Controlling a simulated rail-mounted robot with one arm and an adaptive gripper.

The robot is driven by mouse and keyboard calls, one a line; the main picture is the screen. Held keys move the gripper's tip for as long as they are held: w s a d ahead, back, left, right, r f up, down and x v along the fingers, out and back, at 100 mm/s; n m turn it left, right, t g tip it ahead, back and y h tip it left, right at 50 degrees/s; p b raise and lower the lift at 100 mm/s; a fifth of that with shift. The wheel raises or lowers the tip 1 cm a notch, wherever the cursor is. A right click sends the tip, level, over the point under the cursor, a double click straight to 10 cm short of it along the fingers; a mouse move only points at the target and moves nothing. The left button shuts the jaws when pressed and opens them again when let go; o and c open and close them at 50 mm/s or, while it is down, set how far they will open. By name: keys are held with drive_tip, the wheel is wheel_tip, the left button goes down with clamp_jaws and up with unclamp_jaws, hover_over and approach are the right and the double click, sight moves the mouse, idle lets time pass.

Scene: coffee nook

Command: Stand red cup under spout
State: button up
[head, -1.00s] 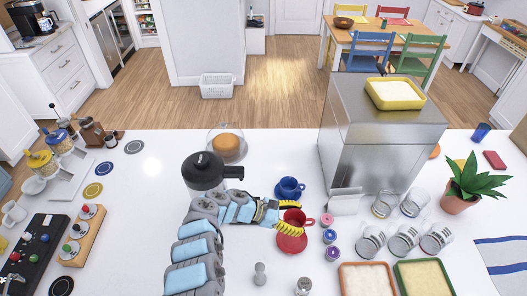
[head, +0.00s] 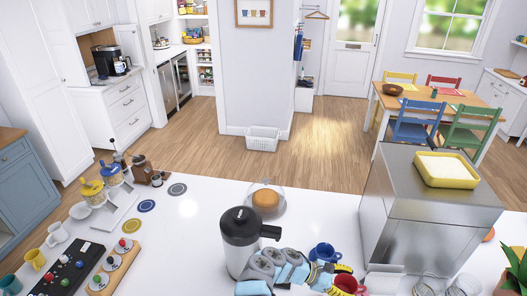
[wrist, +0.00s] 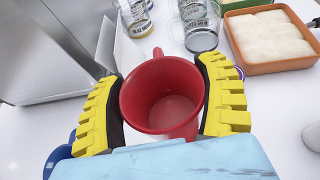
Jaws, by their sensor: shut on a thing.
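The red cup (head: 347,283) is at the lower edge of the head view, just in front of a blue cup (head: 324,254). In the wrist view the red cup (wrist: 163,97) is upright, empty inside, its handle pointing away from me. My gripper (wrist: 163,100) has a yellow ridged finger on each side of it and is shut on it. In the head view my gripper (head: 345,277) is partly cut off. The red saucer is not in view now; whether the cup is raised is hard to tell. A coffee machine (head: 126,45) stands on the far back-left counter; its spout is not clear.
A large steel box (head: 405,235) with a yellow tray (head: 447,169) on top stands right of the cup. A black-lidded flask (head: 240,235) stands left, with a domed cake (head: 266,199) behind. Glasses (wrist: 200,25) and an orange-rimmed tray (wrist: 272,65) lie beyond the cup.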

drive_tip(key=shift+w+d+r+n+t, duration=0.15)
drive_tip(key=shift+w+d, duration=0.05)
drive_tip(key=shift+d, duration=0.25)
drive_tip(key=shift+w+d+r+n+t, duration=0.15)
drive_tip(key=shift+d, duration=0.3)
drive_tip(key=shift+w+d+r+n+t+y+p, duration=0.75)
drive_tip(key=shift+w+r+n+t+p, duration=0.65)
drive_tip(key=shift+w+r+n+t, duration=1.4)
drive_tip(key=s+a+r+n+t+y+p, duration=0.2)
drive_tip(key=a+r+n+t+y, duration=0.4)
drive_tip(key=a, duration=0.5)
drive_tip(key=s+a+r+n+t+y, duration=0.1)
drive_tip(key=s+a+n+y, duration=0.1)
drive_tip(key=a, duration=0.4)
drive_tip(key=s+a+r+n+t+y, duration=0.1)
drive_tip(key=s+a+n+y, duration=0.1)
drive_tip(key=s+a, duration=0.2)
drive_tip(key=s+a+r+n+y+p, duration=0.1)
drive_tip(key=s+a+n+y, duration=0.1)
drive_tip(key=a, duration=0.6)
drive_tip(key=shift+s+a+n+t, duration=0.4)
drive_tip(key=shift+s+n, duration=0.1)
drive_tip(key=shift+n, duration=0.1)
drive_tip(key=shift+d, duration=0.1)
